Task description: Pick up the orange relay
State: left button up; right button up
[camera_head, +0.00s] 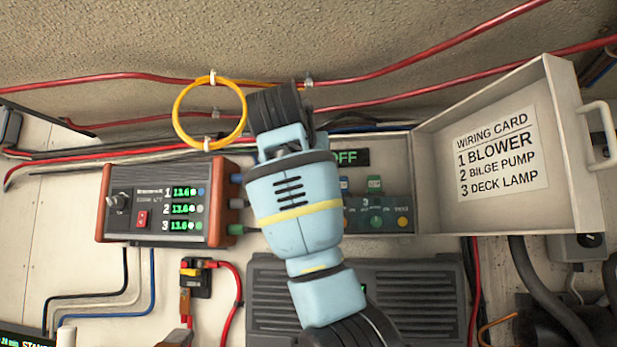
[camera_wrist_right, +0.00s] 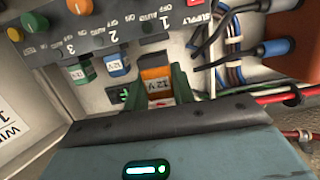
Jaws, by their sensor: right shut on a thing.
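The orange relay (camera_wrist_right: 155,74), marked 12V, shows in the right wrist view between the dark green fingers of my right gripper (camera_wrist_right: 158,86). The gripper is shut on it. I cannot tell whether the relay is seated in the panel or clear of it. A blue relay (camera_wrist_right: 116,65) and a green relay (camera_wrist_right: 81,71) sit beside it under the numbered switches. In the head view my light blue right arm covers the left part of the open panel box, hiding the orange relay and the fingertips. My left gripper is not in view.
The box's open door (camera_head: 570,150) carries a wiring card (camera_head: 500,152) and stands to the right. A power unit (camera_head: 165,205) with three readouts is at the left. A yellow cable loop (camera_head: 176,128) hangs near the arm.

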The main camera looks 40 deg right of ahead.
jog(key=f+v, duration=0.2)
jog(key=v, duration=0.9)
jog(key=shift+s+a, duration=0.25)
jog(key=shift+a, duration=0.25)
